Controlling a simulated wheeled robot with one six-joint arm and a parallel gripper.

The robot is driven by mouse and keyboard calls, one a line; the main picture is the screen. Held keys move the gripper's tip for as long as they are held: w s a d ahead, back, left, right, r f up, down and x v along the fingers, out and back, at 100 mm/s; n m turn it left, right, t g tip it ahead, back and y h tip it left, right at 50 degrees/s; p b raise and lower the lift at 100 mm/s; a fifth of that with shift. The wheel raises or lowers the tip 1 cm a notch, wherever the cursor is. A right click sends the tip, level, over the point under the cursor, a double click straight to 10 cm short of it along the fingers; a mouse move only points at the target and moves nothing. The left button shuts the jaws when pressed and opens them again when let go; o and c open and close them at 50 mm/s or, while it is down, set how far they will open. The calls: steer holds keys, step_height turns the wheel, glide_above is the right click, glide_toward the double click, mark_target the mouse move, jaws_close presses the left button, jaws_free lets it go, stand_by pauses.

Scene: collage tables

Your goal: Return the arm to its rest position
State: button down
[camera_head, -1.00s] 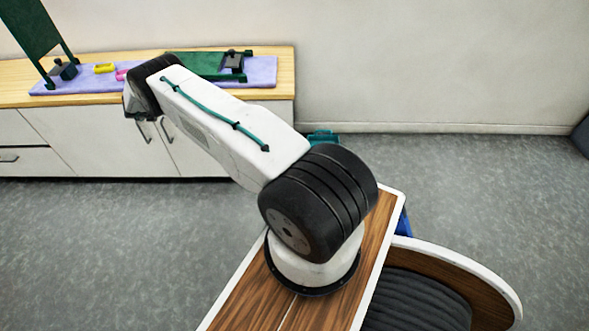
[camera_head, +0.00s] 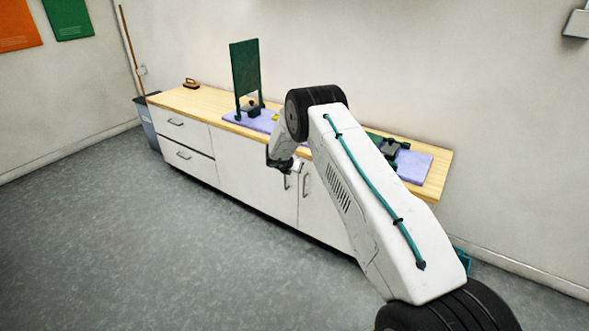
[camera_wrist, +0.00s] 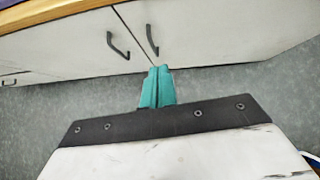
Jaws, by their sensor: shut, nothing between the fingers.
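My arm reaches up from the bottom right of the head view and bends down at its black elbow in front of the cabinet (camera_head: 240,165). In the wrist view my gripper (camera_wrist: 157,72) shows as two teal fingers pressed together, with nothing between them. The fingers point toward the cabinet's white doors (camera_wrist: 190,35) and the grey floor below them. In the head view the wrist hangs in front of the cabinet doors, and the fingertips are too small to make out.
A grey bin (camera_head: 148,125) stands at the cabinet's left end. The grey floor (camera_head: 100,230) at left is clear.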

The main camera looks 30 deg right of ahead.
steer(key=shift+s+a+r, duration=0.1)
steer(key=shift+a+r, duration=0.15)
